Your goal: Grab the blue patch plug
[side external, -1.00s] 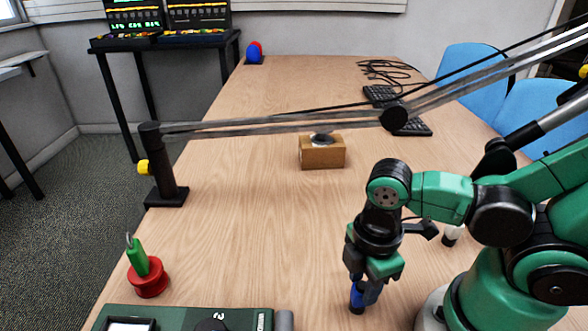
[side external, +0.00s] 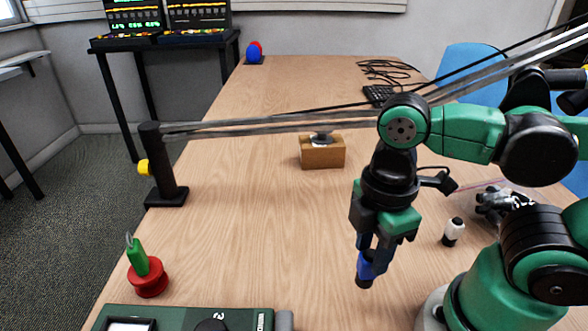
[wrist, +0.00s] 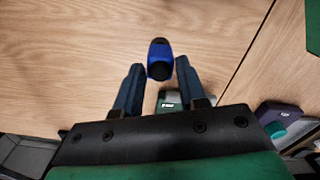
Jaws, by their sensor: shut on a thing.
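The blue patch plug (side external: 365,270), a short blue cylinder with black ends, is between the fingertips of my gripper (side external: 371,252) in the side view. My gripper is shut on it and holds it tilted slightly above the wooden table. In the wrist view, the blue plug (wrist: 160,52) shows between the two finger tips of my gripper (wrist: 158,70). The fingers hide part of the plug in the side view.
A green plug on a red base (side external: 148,272) stands at front left, near a green device (side external: 180,318). A brown box (side external: 321,155) sits mid-table. A black post (side external: 163,170) carries overhead bars. Left-centre table is clear.

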